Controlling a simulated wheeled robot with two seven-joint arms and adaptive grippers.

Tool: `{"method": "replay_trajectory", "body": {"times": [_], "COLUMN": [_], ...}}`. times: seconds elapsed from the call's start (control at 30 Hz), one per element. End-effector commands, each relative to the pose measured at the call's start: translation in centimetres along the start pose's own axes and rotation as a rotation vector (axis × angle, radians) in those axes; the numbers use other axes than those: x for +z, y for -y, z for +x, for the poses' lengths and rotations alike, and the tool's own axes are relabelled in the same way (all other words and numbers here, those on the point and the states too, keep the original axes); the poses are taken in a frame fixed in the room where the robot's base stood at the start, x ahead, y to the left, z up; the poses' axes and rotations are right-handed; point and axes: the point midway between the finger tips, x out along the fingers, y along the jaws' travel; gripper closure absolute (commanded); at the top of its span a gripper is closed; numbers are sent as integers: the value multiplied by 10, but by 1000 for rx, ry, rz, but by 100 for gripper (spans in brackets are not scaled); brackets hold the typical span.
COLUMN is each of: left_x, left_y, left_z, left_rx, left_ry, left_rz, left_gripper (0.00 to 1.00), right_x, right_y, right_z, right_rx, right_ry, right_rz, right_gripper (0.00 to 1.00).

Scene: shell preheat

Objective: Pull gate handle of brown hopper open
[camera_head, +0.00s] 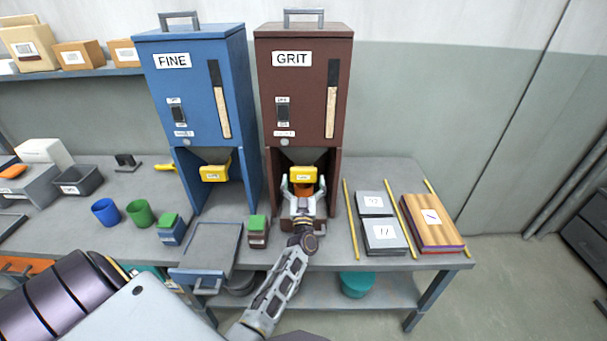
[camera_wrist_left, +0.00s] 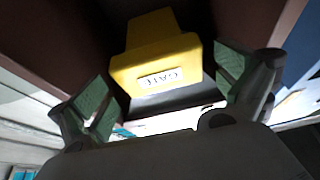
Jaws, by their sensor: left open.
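The brown hopper (camera_head: 304,95) labelled GRIT stands at the back of the table. Its yellow gate handle (camera_head: 302,174) sits under the body, in the opening between the side walls. My left gripper (camera_head: 302,187) is inside that opening at the handle. In the left wrist view the yellow handle (camera_wrist_left: 155,65), marked GATE, lies between the two spread green-padded fingers (camera_wrist_left: 162,95), with gaps on both sides. An orange thing (camera_head: 303,190) shows between the fingers just below the handle; most of it is hidden. My right gripper is not seen.
The blue FINE hopper (camera_head: 196,95) with its own yellow handle (camera_head: 215,173) stands close on the left. A small brown box with a green top (camera_head: 258,231) is left of my arm. Grey plates (camera_head: 383,235), yellow rods and a wooden board (camera_head: 431,222) lie right.

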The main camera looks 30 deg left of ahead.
Motion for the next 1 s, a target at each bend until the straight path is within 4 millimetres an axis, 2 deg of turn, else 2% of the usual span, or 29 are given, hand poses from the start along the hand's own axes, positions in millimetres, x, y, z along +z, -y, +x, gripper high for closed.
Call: {"method": "replay_trajectory", "body": {"times": [0.1, 0.3, 0.7, 0.77, 1.0], "left_x": [-1, 0, 0, 0, 0], "left_y": [0, 0, 0, 0, 0], "left_z": [12, 24, 27, 27, 27], "left_rx": [0, 1, 1, 1, 0], "left_ry": [-2, -1, 0, 0, 0], "left_rz": [1, 1, 1, 1, 1], "left_gripper": [0, 0, 0, 5, 36], "right_x": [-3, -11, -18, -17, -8], "right_y": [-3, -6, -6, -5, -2], "right_z": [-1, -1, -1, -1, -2], "right_rx": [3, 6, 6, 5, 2], "right_ry": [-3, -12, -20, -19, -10], "right_rz": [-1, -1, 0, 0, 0], "right_gripper": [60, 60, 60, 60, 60]}}
